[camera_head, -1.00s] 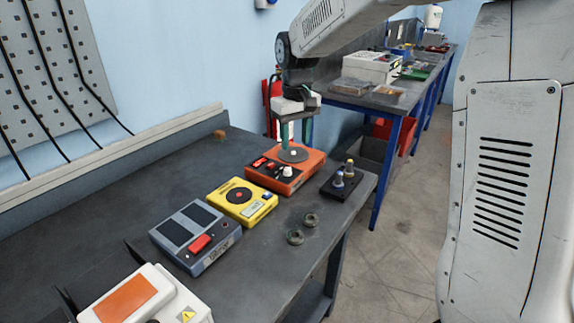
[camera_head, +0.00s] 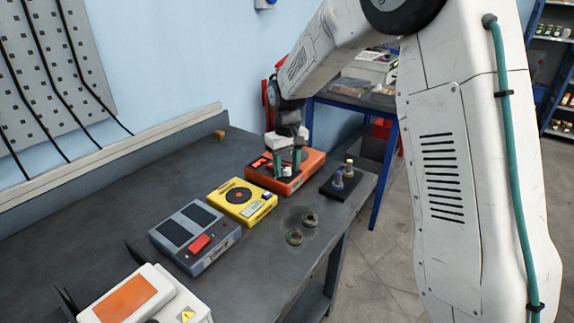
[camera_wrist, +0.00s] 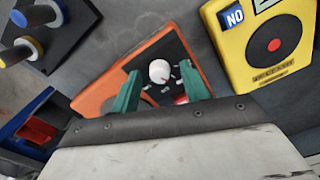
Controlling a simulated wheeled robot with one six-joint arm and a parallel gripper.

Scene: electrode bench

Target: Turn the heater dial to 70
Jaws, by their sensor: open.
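The heater appears to be the orange box (camera_head: 312,162) on the bench; it also shows in the wrist view (camera_wrist: 97,100). Its round white dial (camera_wrist: 159,71) sits on a dark panel with small white marks, too small to read. In the head view the dial (camera_head: 287,171) is partly hidden by my fingers. My gripper (camera_head: 286,166) is over the front of the orange box, pointing down. In the wrist view my gripper (camera_wrist: 160,82) is open, with one green finger on each side of the dial. I cannot tell whether either finger touches it.
A yellow box (camera_head: 262,209) with a black disc and a grey box (camera_head: 182,251) with a red switch stand to the left. A black block with capped posts (camera_head: 342,185) is close on the right.

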